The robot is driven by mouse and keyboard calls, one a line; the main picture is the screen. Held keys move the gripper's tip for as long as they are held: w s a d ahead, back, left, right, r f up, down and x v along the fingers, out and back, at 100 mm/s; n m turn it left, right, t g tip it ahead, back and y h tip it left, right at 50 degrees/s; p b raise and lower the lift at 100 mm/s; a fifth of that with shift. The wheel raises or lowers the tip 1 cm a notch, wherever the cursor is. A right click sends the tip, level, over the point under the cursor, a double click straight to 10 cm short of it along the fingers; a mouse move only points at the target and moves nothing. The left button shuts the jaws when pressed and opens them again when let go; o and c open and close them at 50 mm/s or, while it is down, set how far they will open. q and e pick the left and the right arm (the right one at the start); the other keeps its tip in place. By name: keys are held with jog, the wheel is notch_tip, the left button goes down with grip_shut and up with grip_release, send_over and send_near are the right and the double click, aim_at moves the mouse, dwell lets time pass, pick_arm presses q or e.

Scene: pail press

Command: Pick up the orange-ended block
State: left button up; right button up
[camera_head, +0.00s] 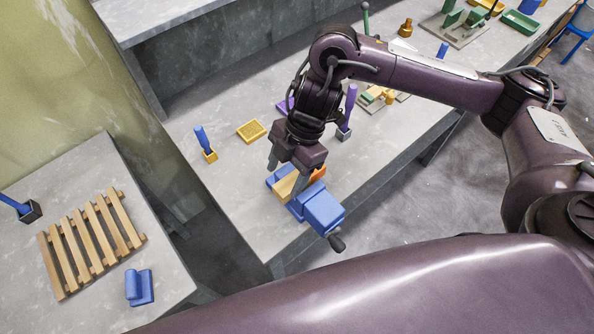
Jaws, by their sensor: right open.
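The orange-ended block (286,186) is pale wood with an orange end that shows at its right. It sits in a blue vise (323,208) with a dark handle, near the front edge of the grey bench. My right gripper (287,174) points down over the block, open, with one finger on the left and the other on the right near the blue jaw. The gripper hides part of the block, and I cannot tell whether the fingers touch it. My left gripper is not in view.
A yellow tray (251,131) and a blue-handled brush (205,143) stand left on the bench (225,185). A purple-handled tool (348,111) stands behind the gripper. A slatted wooden rack (91,243) and a blue block-like item (140,287) lie on the left table.

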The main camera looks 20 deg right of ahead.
aim_at(280, 190)
jog(key=p+x, duration=0.2)
jog(key=x, duration=0.1)
jog(key=shift+s, duration=0.3)
jog(key=shift+w+a+f, duration=0.1)
jog(key=shift+a+f, duration=0.05)
jog(key=shift+f, duration=0.4)
jog(key=shift+w+a+f, duration=0.1)
jog(key=shift+a+f, duration=0.05)
jog(key=shift+f, duration=0.35)
jog(key=shift+s+f, duration=0.1)
jog(key=shift+f, duration=0.05)
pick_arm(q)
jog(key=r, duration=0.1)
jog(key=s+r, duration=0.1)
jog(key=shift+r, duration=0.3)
pick_arm(e)
jog(key=c, duration=1.1)
